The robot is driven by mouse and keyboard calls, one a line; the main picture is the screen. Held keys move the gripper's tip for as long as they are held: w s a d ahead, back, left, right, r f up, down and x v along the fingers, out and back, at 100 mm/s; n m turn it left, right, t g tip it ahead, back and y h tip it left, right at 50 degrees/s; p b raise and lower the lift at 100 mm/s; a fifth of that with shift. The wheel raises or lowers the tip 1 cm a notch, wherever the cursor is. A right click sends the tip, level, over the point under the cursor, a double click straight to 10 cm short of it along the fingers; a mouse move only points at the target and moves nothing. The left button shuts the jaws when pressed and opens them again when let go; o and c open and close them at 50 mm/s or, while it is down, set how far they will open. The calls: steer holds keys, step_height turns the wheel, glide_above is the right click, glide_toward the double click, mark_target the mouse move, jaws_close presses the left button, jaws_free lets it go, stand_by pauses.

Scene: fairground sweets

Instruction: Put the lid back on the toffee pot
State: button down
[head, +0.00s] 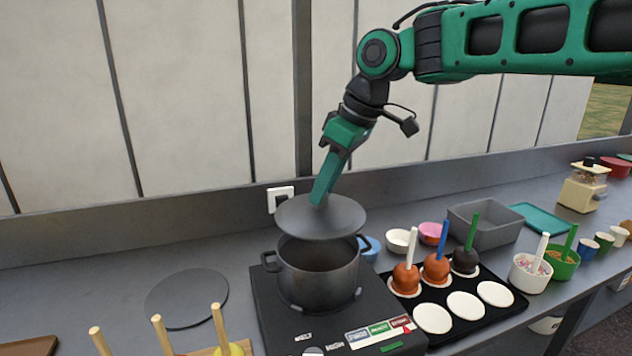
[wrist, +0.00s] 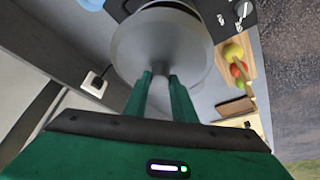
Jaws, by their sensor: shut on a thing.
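The toffee pot (head: 318,278) is a dark grey pot with two side handles, standing on a black hotplate (head: 262,312). My gripper (head: 319,200) is shut on the grey round lid (head: 300,222) and holds it above the pot. The lid looks nearly level, and a gap shows between it and the pot's front rim. In the wrist view the lid (wrist: 140,48) fills the upper middle, with my gripper's fingers (wrist: 160,85) at its centre. The lid hides most of the pot there.
A grey disc (head: 187,298) lies on the counter left of the hotplate. A black tray (head: 478,312) with toffee apples and white rounds stands to the right. Small bowls (head: 397,241) and a grey bin (head: 482,226) stand behind it. Apples and sticks are at the front left.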

mark_target(321, 207)
steer(key=shift+s+a+f, duration=0.1)
steer(key=shift+a+f, duration=0.1)
steer(key=shift+f, duration=0.75)
steer(key=shift+a+f, duration=0.15)
steer(key=shift+f, duration=2)
steer(key=shift+s+d, duration=0.15)
steer(key=shift+f, duration=0.15)
stand_by(0.4)
steer(key=c, duration=1.4)
jaws_free()
steer(key=shift+o, duration=0.6)
